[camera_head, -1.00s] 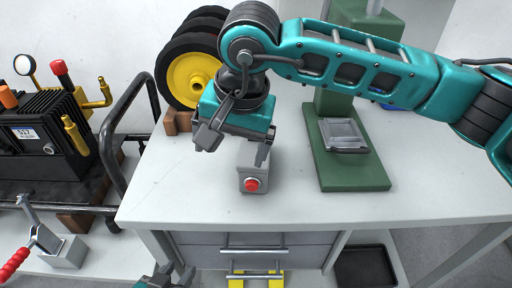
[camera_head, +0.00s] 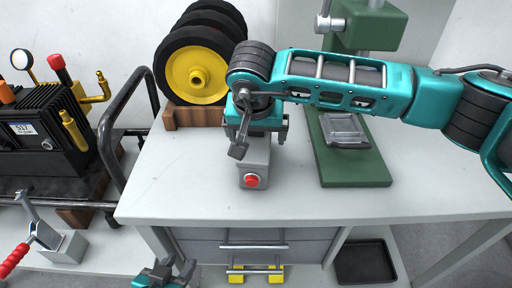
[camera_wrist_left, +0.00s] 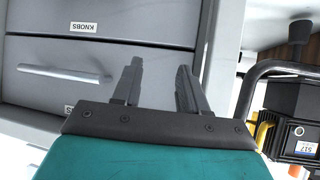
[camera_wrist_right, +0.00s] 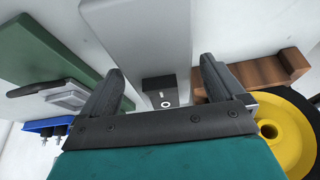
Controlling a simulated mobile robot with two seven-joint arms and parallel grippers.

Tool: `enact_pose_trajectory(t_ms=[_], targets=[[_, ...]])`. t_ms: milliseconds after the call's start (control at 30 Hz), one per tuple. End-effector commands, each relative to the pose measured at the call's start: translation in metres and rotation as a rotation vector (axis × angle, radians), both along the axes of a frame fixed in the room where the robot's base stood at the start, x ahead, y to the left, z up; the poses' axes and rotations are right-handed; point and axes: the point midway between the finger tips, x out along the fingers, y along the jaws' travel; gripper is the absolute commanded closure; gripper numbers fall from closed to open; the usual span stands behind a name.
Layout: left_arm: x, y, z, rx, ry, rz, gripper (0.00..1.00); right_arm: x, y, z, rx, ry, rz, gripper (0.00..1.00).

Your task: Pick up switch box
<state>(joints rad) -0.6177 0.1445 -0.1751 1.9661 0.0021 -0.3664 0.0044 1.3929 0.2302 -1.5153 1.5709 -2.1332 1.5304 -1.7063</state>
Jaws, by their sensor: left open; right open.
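The switch box (camera_head: 255,170) is a small grey box with a red button on its front, standing on the white table top (camera_head: 190,190). My right gripper (camera_head: 262,140) is at the top of the box, reaching down from behind and above it. In the right wrist view the open fingers (camera_wrist_right: 165,88) lie on either side of the grey box (camera_wrist_right: 140,40); I cannot tell if they touch it. My left gripper (camera_head: 165,272) is low at the bottom edge of the head view, below the table front. In the left wrist view it is open and empty (camera_wrist_left: 155,85), facing the drawers.
Black wheels with yellow hubs (camera_head: 195,76) rest on a brown wooden block (camera_head: 190,117) behind left. A green press (camera_head: 352,165) stands to the right. A black machine (camera_head: 45,135) and black rail (camera_head: 120,130) are at left. Drawers (camera_head: 253,248) sit under the table.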

Motion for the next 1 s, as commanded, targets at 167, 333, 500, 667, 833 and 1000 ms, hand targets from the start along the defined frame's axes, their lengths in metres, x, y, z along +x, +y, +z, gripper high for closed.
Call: enact_pose_trajectory(t_ms=[167,333,500,667,833,1000], targets=[[0.0,0.001,0.0,0.001,-0.001,0.0,0.57,0.01,-0.001,-0.023,-0.001,0.002,-0.002,0.04],[0.0,0.001,-0.001,0.002,0.001,0.001,0.57,0.012,0.0,-0.028,0.0,0.0,0.001,0.04],[0.0,0.001,-0.001,0.003,0.0,0.002,0.57,0.012,-0.001,-0.027,0.0,0.0,0.001,0.07],[0.0,0.002,-0.001,0.002,-0.001,0.002,0.57,0.012,-0.001,-0.027,0.0,0.0,0.0,0.22],[0.0,0.002,0.0,0.002,-0.002,0.002,0.57,0.012,-0.001,-0.027,0.0,0.0,0.0,0.39],[0.001,0.002,0.001,0.002,-0.005,0.003,0.57,0.012,-0.001,-0.027,0.0,0.0,0.0,0.55]])
